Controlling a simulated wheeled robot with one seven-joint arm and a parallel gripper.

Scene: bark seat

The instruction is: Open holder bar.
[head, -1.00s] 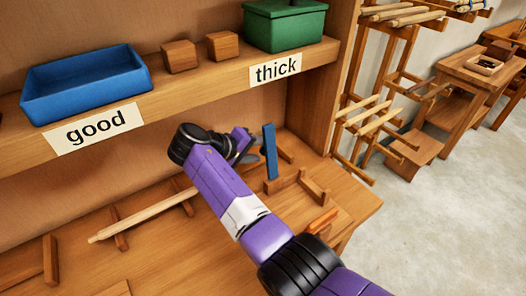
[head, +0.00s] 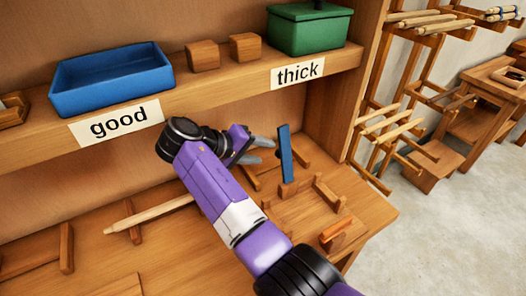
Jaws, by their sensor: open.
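A blue bar (head: 286,155), which looks like the holder bar, stands nearly upright at the right of the wooden workbench. Its lower end meets a low wooden block (head: 296,187). My gripper (head: 264,150) is just left of the blue bar, its grey fingers pointing right toward it. The fingers are open, with nothing seen between them, and they appear apart from the bar. A long pale wooden stick (head: 150,212) lies across wooden supports to the left, its right end hidden behind my arm.
A shelf above carries a blue tray (head: 112,93) over the "good" label, two wooden blocks (head: 203,57) and a green lidded box (head: 309,30) over "thick". An orange-topped piece (head: 338,234) sits at the bench's right. Racks with sticks (head: 392,122) stand beyond; the floor between is open.

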